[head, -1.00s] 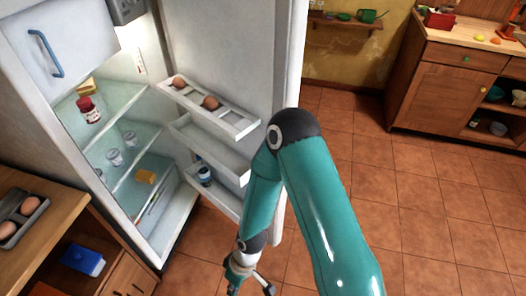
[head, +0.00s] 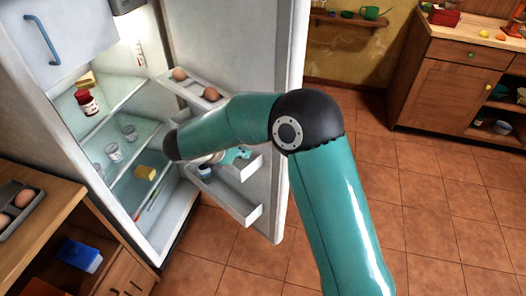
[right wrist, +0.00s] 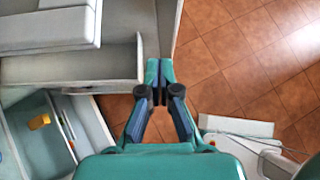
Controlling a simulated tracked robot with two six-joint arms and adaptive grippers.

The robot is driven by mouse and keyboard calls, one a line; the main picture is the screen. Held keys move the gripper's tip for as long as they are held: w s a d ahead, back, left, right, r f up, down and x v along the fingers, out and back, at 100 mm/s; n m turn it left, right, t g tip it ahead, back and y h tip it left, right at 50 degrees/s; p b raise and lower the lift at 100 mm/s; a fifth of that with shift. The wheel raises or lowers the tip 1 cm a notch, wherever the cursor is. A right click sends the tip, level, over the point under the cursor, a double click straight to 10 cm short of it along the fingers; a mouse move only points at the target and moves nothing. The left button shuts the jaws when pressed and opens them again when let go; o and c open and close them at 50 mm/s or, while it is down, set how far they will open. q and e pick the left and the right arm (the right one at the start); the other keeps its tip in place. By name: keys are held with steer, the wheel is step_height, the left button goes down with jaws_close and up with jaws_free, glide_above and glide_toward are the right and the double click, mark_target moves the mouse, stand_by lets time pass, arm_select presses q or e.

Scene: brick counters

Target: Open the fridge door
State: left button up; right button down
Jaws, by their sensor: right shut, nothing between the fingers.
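The fridge (head: 75,120) stands at the left with its main door (head: 240,55) swung wide open, its inner side with egg rack and bins facing me. A smaller upper door (head: 65,25) with a blue handle (head: 42,45) is shut. My right arm reaches across the open door, and its forearm hides part of the door bins. My right gripper (head: 236,156) is mostly hidden behind the forearm in the head view. In the right wrist view my right gripper (right wrist: 160,75) is shut and empty beside a door bin (right wrist: 75,68); I cannot tell whether they touch. My left gripper is out of view.
Eggs (head: 180,74) sit in the door rack. A red jar (head: 87,102) and glasses stand on the fridge shelves. A wooden counter (head: 60,195) with an egg tray is at the left. A wooden cabinet (head: 445,85) is at the right. The tiled floor between is clear.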

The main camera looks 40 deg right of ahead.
steer(key=d+r+p+x, duration=0.2)
steer(key=x, duration=1)
steer(key=shift+d+f, duration=0.2)
steer(key=shift+d, duration=0.1)
steer(key=shift+w, duration=0.1)
